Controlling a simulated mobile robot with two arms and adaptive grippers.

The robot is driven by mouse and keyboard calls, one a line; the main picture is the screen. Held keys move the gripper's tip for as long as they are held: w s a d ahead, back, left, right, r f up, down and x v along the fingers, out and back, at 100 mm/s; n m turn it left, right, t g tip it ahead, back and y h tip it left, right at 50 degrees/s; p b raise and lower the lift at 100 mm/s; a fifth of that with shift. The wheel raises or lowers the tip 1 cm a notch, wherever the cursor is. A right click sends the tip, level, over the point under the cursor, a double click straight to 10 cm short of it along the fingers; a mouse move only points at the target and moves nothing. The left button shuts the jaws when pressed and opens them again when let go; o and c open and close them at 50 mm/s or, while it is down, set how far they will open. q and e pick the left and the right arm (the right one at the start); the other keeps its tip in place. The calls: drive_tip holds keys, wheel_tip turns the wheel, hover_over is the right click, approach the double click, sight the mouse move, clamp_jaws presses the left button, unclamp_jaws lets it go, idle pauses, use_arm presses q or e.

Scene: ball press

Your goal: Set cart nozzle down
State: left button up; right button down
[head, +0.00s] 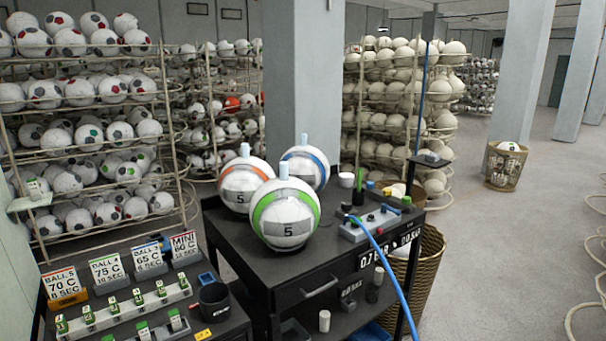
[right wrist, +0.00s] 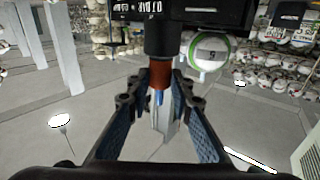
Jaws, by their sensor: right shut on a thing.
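My right gripper (right wrist: 160,100) shows in the right wrist view, its fingers closed around the cart nozzle (right wrist: 159,74), which has a dark body and a reddish-brown collar. Part of the nozzle is hidden between the fingers. The head view shows neither gripper and no nozzle. There, a blue hose (head: 388,270) runs from the grey control box (head: 368,222) on the black cart (head: 320,247) down past the bottom edge. Its far end is out of view. My left gripper is in no view.
Three balls, one with a green ring (head: 285,213), one with orange (head: 245,184) and one with blue (head: 306,167), stand on the cart. A wicker basket (head: 428,265) is beside it. A low bench with sign cards (head: 108,271) is at lower left. Floor at right is mostly open.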

drive_tip(key=s, duration=0.2)
drive_tip(key=s+f, duration=0.1)
drive_tip(key=s, duration=0.2)
drive_tip(key=shift+f, duration=0.15)
drive_tip(key=shift+w, duration=0.1)
drive_tip(key=w+a+r+n+g+y, duration=0.2)
drive_tip(key=w+a+n+g+y, duration=0.2)
drive_tip(key=a+n+y, duration=0.2)
drive_tip(key=w+a+r+n+g+y, duration=0.3)
drive_tip(key=w+a+n+g+y, duration=0.1)
drive_tip(key=a+y, duration=0.5)
drive_tip(key=shift+a+n+g+y, duration=0.4)
drive_tip(key=shift+a+n+g, duration=0.5)
drive_tip(key=shift+n, duration=0.4)
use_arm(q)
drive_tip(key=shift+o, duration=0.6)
use_arm(e)
drive_tip(key=shift+a, duration=0.1)
